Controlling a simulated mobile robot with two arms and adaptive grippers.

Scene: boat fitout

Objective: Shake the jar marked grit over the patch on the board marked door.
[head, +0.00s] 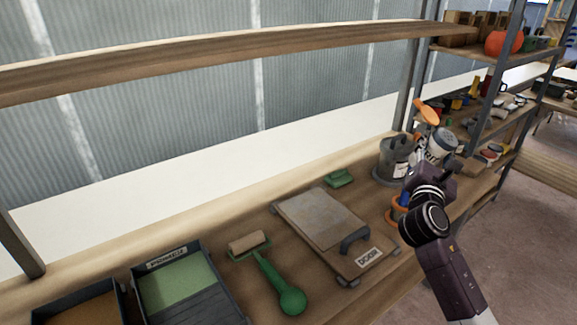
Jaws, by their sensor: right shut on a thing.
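The jar marked grit (428,151), white with dark letters and a grey cap, is at the right of the head view. It is tilted. My right gripper (438,166) is shut on it, and the fingers are partly hidden behind my wrist. The board marked door (345,262) lies on the bench left of the gripper, with a dark handle near its label. A grey speckled patch (313,216) covers much of the board. The jar is off to the right of the patch, not above it. My left gripper is not in view.
A green-handled roller (290,300) lies left of the board, beside a tray of green paint (175,284). A grey can (390,158) and a small green block (339,178) stand behind the board. A wooden shelf (250,55) spans above; loaded shelves stand at right.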

